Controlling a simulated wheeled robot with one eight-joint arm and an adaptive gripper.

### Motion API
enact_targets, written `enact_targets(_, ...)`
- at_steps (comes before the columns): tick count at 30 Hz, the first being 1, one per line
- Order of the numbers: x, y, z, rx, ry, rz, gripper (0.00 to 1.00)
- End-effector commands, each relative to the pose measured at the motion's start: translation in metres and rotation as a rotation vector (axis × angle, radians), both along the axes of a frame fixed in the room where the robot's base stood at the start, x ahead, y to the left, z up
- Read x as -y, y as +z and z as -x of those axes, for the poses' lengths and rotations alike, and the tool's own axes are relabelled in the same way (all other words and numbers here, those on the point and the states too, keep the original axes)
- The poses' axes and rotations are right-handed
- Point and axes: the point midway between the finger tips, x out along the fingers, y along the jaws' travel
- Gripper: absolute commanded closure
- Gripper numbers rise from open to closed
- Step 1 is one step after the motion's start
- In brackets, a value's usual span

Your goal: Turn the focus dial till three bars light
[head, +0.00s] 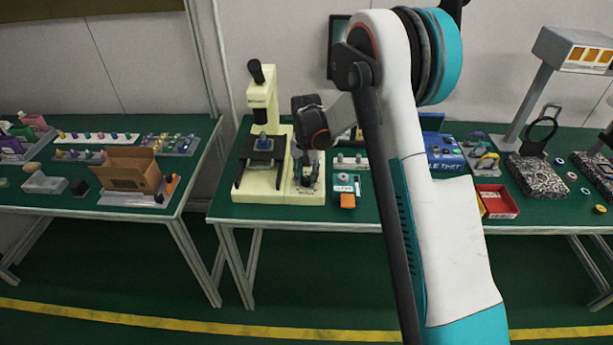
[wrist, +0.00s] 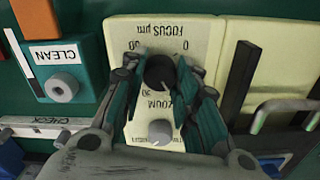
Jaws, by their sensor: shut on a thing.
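The focus dial (wrist: 160,72) is a dark round knob on a cream panel (wrist: 126,32) marked FOCUS µm, with scale numbers around it. My gripper (wrist: 161,80) has its two teal-padded fingers shut on the dial, one on each side. In the head view my gripper (head: 307,168) points down at the right part of the cream microscope's base (head: 262,190). The fingers hide part of the scale, and I cannot read the dial's pointer. No lit bars can be made out in either view.
A grey knob (wrist: 160,132) sits just below the dial, under the ZOOM label. A teal box marked CLEAN (wrist: 60,72) stands to the left. The microscope's column (head: 262,95) rises behind left, with its dark stage (head: 262,146) left of my gripper.

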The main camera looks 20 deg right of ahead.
Motion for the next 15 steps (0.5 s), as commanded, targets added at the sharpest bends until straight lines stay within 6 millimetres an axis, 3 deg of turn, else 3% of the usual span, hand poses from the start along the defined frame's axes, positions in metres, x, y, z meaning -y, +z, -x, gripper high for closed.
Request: enact_targets(15, 0.0, 0.0, -0.0004, 0.001, -0.08, 0.0, 0.95)
